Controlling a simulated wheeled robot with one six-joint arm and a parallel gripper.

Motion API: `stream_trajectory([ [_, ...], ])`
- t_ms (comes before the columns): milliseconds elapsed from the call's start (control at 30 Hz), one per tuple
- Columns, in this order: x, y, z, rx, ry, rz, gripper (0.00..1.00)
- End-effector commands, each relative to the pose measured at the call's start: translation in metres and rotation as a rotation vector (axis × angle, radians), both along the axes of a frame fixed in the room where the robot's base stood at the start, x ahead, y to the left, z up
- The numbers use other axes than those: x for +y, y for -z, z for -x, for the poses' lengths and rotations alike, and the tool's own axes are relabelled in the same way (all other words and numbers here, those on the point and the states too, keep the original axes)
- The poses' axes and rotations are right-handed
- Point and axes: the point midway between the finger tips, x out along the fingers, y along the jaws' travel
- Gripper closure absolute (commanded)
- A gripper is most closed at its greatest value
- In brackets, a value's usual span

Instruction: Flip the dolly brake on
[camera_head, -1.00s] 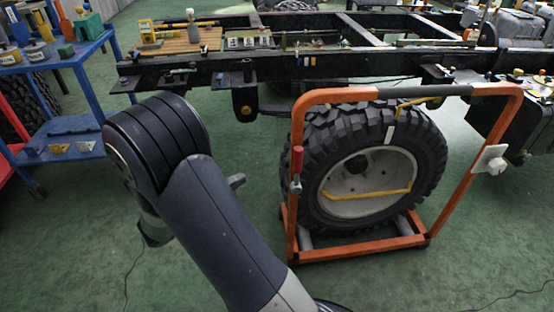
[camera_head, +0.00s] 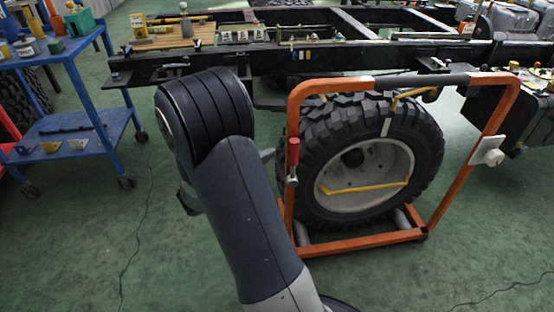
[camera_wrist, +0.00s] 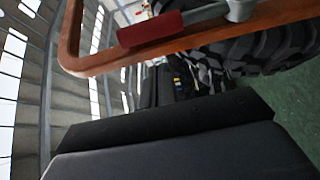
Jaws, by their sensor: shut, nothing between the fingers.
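The orange wheel dolly (camera_head: 360,240) stands upright on the floor and carries a large black tyre (camera_head: 300,170). A brake lever with a red grip (camera_head: 293,153) lies along the dolly's left post, grip up, with a metal part below it. In the wrist view the red grip (camera_wrist: 150,28) and its grey metal pivot (camera_wrist: 240,9) show close by, against the orange frame (camera_wrist: 73,40). My gripper (camera_wrist: 165,120) is shut and empty, a dark shape below the lever and apart from it. In the head view my arm mostly hides it, just left of the post.
A dark truck chassis (camera_head: 270,62) runs behind the dolly. A blue tool cart (camera_head: 85,120) with cans and tools stands at the left. A white box (camera_head: 487,152) is on the dolly's right post.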

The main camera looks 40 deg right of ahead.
Motion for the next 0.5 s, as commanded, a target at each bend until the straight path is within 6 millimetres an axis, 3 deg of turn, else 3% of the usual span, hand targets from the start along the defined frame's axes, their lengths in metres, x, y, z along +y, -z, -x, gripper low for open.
stream_trajectory([
  [200,-0.019,0.001,0.019,0.001,0.002,-0.001,1.0],
  [500,-0.022,0.0,0.022,0.0,-0.001,0.0,1.0],
])
